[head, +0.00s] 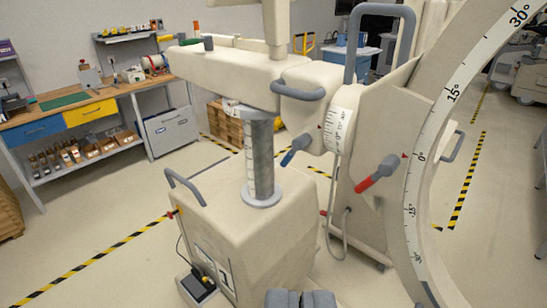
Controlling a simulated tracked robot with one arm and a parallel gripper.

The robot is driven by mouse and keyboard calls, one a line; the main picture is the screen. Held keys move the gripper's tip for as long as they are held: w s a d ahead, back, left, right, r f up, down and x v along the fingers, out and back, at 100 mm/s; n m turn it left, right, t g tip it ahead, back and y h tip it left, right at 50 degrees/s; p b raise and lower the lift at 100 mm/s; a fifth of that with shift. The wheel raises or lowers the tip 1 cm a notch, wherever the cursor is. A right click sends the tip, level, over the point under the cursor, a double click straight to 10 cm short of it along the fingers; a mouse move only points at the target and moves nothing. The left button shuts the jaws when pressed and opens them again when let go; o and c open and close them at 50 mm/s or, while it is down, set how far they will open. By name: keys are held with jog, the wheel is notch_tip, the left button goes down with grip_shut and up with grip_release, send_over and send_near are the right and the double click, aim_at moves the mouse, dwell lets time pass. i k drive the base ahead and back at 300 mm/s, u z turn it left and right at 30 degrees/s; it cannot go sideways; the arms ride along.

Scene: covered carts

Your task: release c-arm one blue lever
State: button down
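A cream C-arm (235,225) fills the middle and right of the head view, with a dark "1" mark low on its base. The blue lever (296,150) sticks out at the left of the round scale below the horizontal arm, its blue tip pointing down and left. A red lever (378,174) sits to its right, near the curved degree scale. My gripper (300,300) shows only as grey finger parts at the bottom edge, below and apart from the blue lever in the picture. Whether it is open or shut is unclear.
The large curved arc (430,150) takes up the right side. A grey handle (185,188) rises from the base, and a foot pedal (197,287) lies on the floor to its left. A workbench (85,110) stands at the back left. Floor is clear at lower left.

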aim_at(303, 140)
jog(key=u, duration=0.35)
jog(key=i, duration=1.6)
jog(key=z, duration=0.45)
